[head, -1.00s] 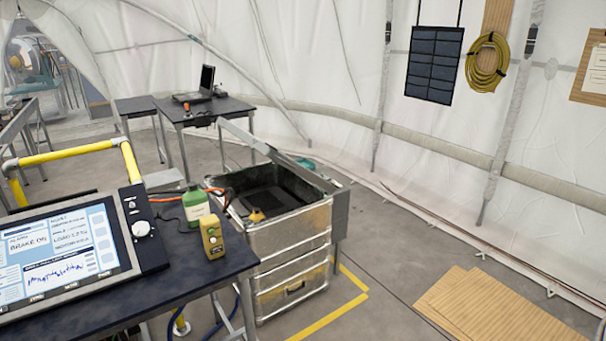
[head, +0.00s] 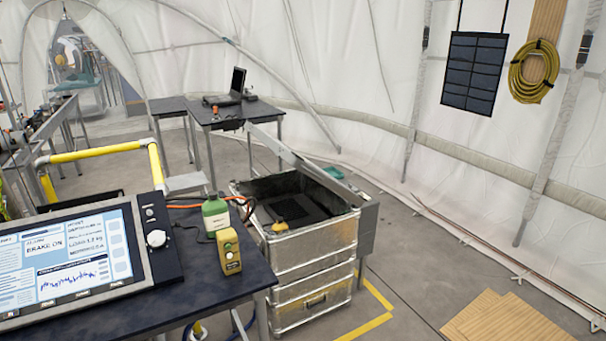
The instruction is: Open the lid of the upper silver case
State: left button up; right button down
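The upper silver case (head: 318,250) stands on the lower silver case (head: 312,303), right of the dark table. Its top looks open: I see a dark interior with black contents inside the rim. No lid lying across the top is visible, and I cannot make out a raised lid for certain. A small yellow object (head: 280,227) is at the near left part of the opening; whether it rests inside or on the rim is unclear. Neither of my grippers is in view.
A dark table (head: 205,285) with a screen console (head: 75,255), green bottle (head: 215,213) and yellow handheld device (head: 229,250) borders the cases at left. A long grey bar (head: 300,162) runs behind the upper case. Floor at right is clear up to wooden boards (head: 510,320).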

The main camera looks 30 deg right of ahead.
aim_at(299, 162)
jog(key=i+l, duration=0.2)
jog(key=l, duration=0.15)
jog(key=i+l+u, duration=0.15)
jog(key=l, duration=0.15)
jog(key=i+l, duration=0.15)
jog(key=l, duration=0.2)
jog(key=i+u, duration=0.05)
